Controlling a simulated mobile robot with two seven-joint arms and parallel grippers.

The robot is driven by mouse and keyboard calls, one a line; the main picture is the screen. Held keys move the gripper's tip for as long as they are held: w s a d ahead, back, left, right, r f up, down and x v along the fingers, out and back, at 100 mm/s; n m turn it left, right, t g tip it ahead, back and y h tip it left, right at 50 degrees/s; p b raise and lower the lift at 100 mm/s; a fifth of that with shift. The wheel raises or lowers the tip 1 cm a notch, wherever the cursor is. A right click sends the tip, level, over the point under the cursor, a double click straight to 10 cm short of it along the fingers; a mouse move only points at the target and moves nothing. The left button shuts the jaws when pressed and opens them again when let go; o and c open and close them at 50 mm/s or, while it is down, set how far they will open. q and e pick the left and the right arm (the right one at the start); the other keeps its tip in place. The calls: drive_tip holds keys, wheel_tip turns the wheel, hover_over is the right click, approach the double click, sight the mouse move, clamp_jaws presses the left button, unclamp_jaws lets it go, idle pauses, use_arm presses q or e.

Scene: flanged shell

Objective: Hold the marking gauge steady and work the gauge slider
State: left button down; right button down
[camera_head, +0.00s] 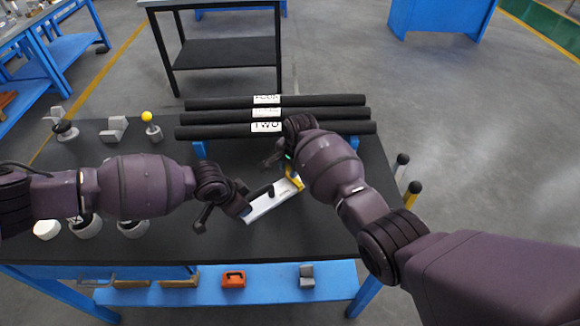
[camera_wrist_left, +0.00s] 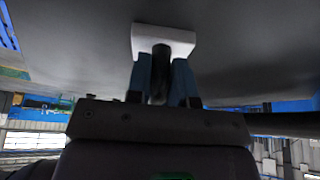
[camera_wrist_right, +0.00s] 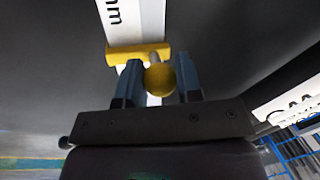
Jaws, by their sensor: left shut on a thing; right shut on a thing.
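The marking gauge is a white bar (camera_head: 268,203) lying slantwise above or on the dark bench top; I cannot tell if it touches. Its yellow gauge slider (camera_head: 294,178) sits near the bar's upper right end. My left gripper (camera_wrist_left: 160,72) is shut on a black post (camera_wrist_left: 160,60) that stands on a white block of the gauge. My right gripper (camera_wrist_right: 158,80) is shut on the yellow ball knob (camera_wrist_right: 160,80) of the slider. In the right wrist view, the yellow slider plate (camera_wrist_right: 138,52) crosses the white bar (camera_wrist_right: 134,20), which bears "mm" lettering.
Several black bars with white labels (camera_head: 266,113) lie behind the gauge. Grey parts (camera_head: 114,128) and a yellow-topped piece (camera_head: 147,117) stand at the back left. White round pieces (camera_head: 47,229) are at the front left. Two upright knobbed posts (camera_head: 402,160) stand at the right edge.

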drive_tip(key=w+d, duration=0.1)
drive_tip(key=d, duration=0.1)
drive_tip(key=w+d, duration=0.2)
drive_tip(key=c, duration=0.8)
unclamp_jaws()
drive_tip(key=shift+r, duration=0.15)
drive_tip(key=r, duration=0.3)
drive_tip(key=s+d+r, duration=0.1)
drive_tip(key=r, duration=0.7)
drive_tip(key=shift+s+d+r, duration=0.25)
drive_tip(key=shift+s+d, duration=0.1)
